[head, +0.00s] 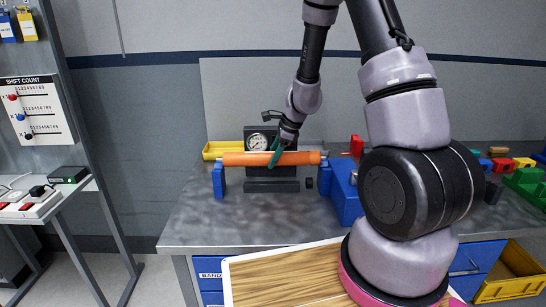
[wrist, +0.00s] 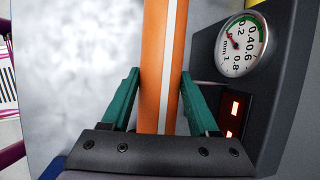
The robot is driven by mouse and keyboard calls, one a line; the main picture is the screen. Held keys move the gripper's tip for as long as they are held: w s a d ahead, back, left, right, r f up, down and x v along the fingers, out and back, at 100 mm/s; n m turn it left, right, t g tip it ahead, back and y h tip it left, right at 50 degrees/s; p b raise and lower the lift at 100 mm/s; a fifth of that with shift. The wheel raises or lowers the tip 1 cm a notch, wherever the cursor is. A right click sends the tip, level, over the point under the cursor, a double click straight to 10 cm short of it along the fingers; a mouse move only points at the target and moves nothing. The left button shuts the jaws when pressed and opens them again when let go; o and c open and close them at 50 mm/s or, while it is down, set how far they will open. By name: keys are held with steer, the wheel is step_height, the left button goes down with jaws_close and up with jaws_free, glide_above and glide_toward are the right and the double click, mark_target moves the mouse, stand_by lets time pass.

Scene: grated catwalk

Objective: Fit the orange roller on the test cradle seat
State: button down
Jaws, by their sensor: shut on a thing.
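The orange roller (head: 245,159), with a white stripe, lies level in the head view. In the wrist view the roller (wrist: 155,40) runs between the green fingers of my gripper (wrist: 160,75). In the head view my gripper (head: 278,150) is shut on the roller near its middle, from above. The test cradle shows as two blue posts, the left post (head: 218,182) and the right post (head: 325,180), in front of a dark gauge unit (head: 285,185). The roller's ends appear just above the posts; I cannot tell whether they touch.
The dial gauge (wrist: 242,45) is close to the right finger in the wrist view. A yellow tray (head: 213,150) stands behind left. A blue block (head: 345,195) and red parts (head: 356,145) are at the right. The bench's left front (head: 195,225) is clear.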

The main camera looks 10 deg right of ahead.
stand_by(0.3)
steer(key=shift+f, duration=2.15)
steer(key=shift+c, duration=0.3)
jaws_free()
steer(key=shift+o, duration=0.3)
steer(key=shift+r, duration=3.95)
